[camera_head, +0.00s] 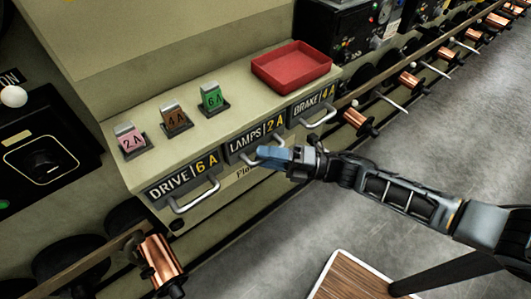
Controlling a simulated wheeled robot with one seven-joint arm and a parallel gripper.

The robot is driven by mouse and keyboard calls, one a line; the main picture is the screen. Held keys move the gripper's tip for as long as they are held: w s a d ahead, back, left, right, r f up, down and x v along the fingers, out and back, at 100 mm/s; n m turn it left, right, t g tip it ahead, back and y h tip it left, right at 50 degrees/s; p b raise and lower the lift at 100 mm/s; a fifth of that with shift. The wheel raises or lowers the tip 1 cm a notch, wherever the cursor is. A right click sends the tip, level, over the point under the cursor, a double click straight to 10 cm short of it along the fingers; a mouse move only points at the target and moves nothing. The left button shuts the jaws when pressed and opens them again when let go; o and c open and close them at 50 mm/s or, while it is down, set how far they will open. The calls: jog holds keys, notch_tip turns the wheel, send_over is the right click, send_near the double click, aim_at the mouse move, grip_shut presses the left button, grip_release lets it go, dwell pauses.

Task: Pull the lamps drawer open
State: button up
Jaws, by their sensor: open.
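The lamps drawer (255,138) is the middle of three drawers in the cream cabinet; its label reads "LAMPS 2 A". Its front looks flush with the fronts beside it. My gripper (268,155) reaches in from the right, with its blue-grey fingers at the lamps drawer's handle. The fingers hide most of that handle, and I cannot tell whether they touch it. The gripper is open.
The drive drawer (183,180) is on the left and the brake drawer (314,104) on the right, each with a bar handle. On the cabinet top stand a pink 2 A fuse (131,140), a brown 4 A fuse (175,120), a green 6 A fuse (211,98) and a red tray (291,67). Copper spools (160,258) line the aisle.

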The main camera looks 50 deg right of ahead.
jog(key=shift+w+a, duration=0.1)
jog(key=shift+w, duration=0.15)
grip_shut()
dwell(0.5)
